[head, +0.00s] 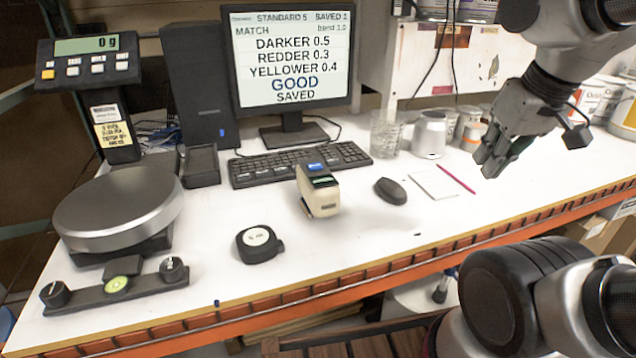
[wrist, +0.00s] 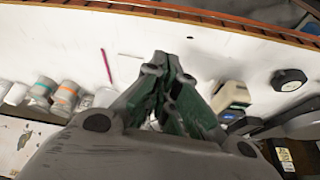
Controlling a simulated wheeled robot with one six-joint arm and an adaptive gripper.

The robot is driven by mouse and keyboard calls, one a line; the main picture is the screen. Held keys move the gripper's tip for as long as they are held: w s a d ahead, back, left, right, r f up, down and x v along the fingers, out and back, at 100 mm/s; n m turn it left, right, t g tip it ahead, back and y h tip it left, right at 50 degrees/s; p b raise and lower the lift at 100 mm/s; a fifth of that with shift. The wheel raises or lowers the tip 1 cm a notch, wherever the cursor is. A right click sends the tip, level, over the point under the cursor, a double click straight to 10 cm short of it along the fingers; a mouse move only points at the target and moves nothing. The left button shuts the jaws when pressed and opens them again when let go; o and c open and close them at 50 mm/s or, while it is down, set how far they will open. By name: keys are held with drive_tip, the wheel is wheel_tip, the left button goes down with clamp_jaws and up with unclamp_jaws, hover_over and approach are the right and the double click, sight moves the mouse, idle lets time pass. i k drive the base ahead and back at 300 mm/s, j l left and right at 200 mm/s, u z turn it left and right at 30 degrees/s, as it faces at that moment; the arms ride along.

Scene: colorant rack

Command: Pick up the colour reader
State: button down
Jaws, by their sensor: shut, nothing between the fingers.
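The colour reader (head: 318,190) is a cream, boxy device with a dark top and a small screen. It stands upright on the white bench in front of the keyboard in the head view. It also shows in the wrist view (wrist: 232,97), to the right of my fingers. My gripper (head: 486,168) is at the upper right of the head view, above the bench and well to the right of the reader. Its fingers are together and empty, and their tips (wrist: 166,58) meet in the wrist view. Nothing hides the reader in the head view.
A black mouse (head: 390,191) and a notepad (head: 434,184) with a pink pencil (head: 457,180) lie between reader and gripper. A tape measure (head: 259,244) is at the front left. A scale (head: 118,208), keyboard (head: 300,164) and monitor (head: 290,65) stand behind or left. Cans line the back.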

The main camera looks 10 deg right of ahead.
sight(319, 189)
drive_tip(key=k+j+u, duration=0.1)
drive_tip(key=j, duration=0.3)
drive_tip(key=k+j, duration=0.2)
drive_tip(key=j, duration=0.2)
drive_tip(key=k+j+u, duration=0.15)
drive_tip(key=j, duration=0.25)
